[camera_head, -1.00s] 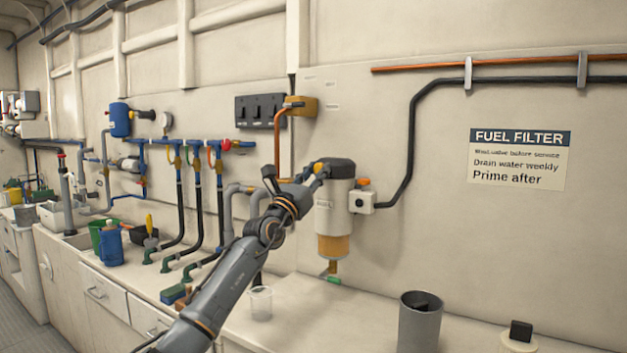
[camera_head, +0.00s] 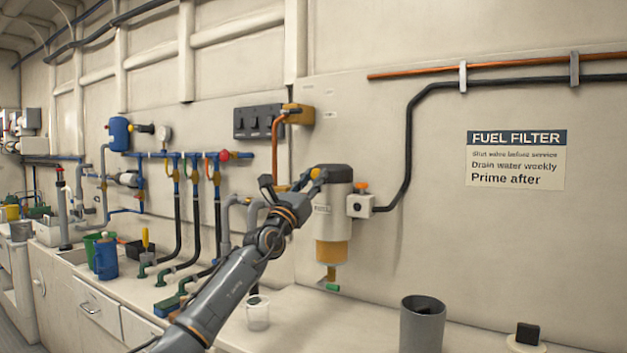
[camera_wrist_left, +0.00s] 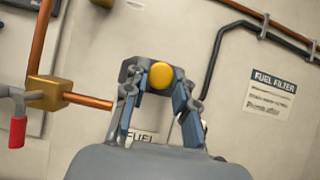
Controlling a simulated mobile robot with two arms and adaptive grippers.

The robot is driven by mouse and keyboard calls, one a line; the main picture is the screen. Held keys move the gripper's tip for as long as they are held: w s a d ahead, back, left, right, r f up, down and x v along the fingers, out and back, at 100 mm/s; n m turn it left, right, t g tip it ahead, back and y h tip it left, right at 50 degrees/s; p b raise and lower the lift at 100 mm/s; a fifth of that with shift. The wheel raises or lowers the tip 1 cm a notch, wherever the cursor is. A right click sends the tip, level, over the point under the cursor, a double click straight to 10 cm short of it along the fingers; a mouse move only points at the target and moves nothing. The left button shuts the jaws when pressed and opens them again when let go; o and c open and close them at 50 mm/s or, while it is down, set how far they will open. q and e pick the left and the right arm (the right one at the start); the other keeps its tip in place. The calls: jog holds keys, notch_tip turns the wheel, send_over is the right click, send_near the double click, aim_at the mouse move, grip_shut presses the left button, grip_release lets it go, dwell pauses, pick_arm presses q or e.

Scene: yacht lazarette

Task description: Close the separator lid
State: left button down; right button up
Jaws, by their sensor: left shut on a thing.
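The separator (camera_head: 332,218) is a pale canister labelled FUEL on the wall, with an amber bowl (camera_head: 332,252) below. Its dark lid (camera_head: 338,173) sits at the top of the canister; whether it is fully seated I cannot tell. My left gripper (camera_head: 309,184) is at the lid's left side, shut on a yellow knob (camera_head: 316,173). In the left wrist view the knob (camera_wrist_left: 161,75) shows between the fingertips of the gripper (camera_wrist_left: 160,88). The arm and gripper hide part of the canister's left side. My right gripper is not in view.
A grey box with an orange knob (camera_head: 360,205) is right of the separator. A copper pipe (camera_head: 276,150) rises behind my gripper. A clear cup (camera_head: 258,312) and a grey cylinder (camera_head: 422,325) stand on the counter. The wall right of the separator is mostly clear.

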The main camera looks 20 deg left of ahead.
pick_arm(q)
jog(key=c, duration=1.3)
grip_release()
jog(key=shift+w+d+f, duration=0.1)
jog(key=shift+w+f, duration=0.05)
jog(key=shift+f, duration=0.25)
jog(key=shift+w+d+f, duration=0.1)
jog(key=shift+f, duration=0.3)
jog(key=shift+o, duration=1.2)
jog(key=shift+w, duration=0.15)
jog(key=v, duration=1.2)
jog(key=shift+s+r, duration=0.2)
jog(key=shift+r, duration=0.1)
jog(key=shift+a, duration=0.1)
